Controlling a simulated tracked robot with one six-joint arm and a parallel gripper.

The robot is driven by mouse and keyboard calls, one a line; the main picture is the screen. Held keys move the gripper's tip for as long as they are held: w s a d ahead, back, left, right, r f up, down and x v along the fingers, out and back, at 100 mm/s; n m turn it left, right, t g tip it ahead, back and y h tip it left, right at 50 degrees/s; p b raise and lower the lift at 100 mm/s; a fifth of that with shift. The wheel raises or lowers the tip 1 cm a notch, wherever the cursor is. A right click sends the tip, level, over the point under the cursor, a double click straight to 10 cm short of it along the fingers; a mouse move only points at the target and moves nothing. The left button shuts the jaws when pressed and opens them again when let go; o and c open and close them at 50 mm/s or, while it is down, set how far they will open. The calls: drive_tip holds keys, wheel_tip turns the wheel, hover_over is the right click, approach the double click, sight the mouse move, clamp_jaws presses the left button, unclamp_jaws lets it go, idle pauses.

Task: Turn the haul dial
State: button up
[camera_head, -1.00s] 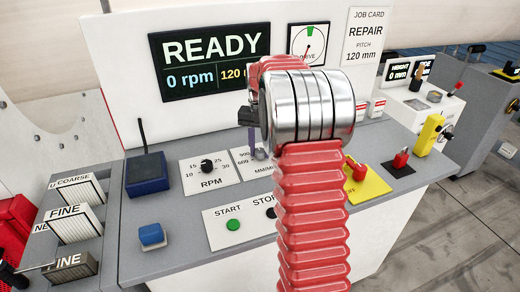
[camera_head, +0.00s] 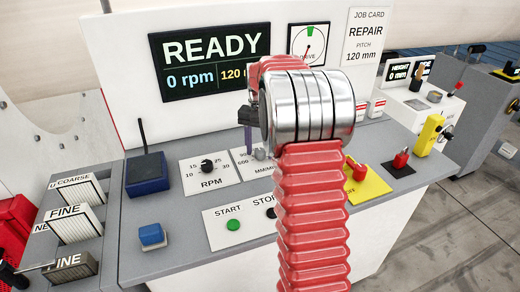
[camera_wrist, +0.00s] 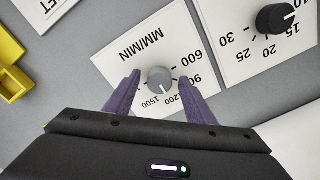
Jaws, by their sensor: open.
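The haul dial is a small grey knob (camera_wrist: 159,79) on a white MM/MIN scale plate (camera_wrist: 132,51), with numbers from 600 to 1500 in the wrist view. It also shows in the head view (camera_head: 260,153), partly behind my arm. My gripper (camera_wrist: 160,77) is open, its two purple fingers on either side of the knob, with gaps visible. I cannot tell how far the fingertips are above the plate. In the head view my gripper (camera_head: 247,139) is largely hidden by my wrist. The screen (camera_head: 211,62) reads READY and 0 rpm.
The black RPM dial (camera_head: 207,166) on its own plate is left of the haul dial. The green START button (camera_head: 233,225) and the partly hidden STOP button (camera_head: 271,213) lie in front. A blue box with a stick (camera_head: 147,174) and red switches (camera_head: 401,159) stand farther out.

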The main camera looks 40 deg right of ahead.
drive_tip(key=shift+r, duration=0.1)
wheel_tip(320, 180, up, 14)
drive_tip(key=shift+f, duration=0.25)
idle(0.5)
idle(0.5)
drive_tip(key=n, duration=0.3)
approach(260, 150)
drive_tip(key=s+a, duration=0.2)
drive_tip(key=a, duration=0.1)
drive_tip(key=s+a+n+t, duration=0.5)
drive_tip(key=s+a+n, duration=0.2)
drive_tip(key=s+a, duration=1.7)
drive_tip(key=shift+s+a+f+n+t, duration=0.2)
drive_tip(key=shift+a+n+t, duration=0.1)
drive_tip(key=shift+a, duration=0.1)
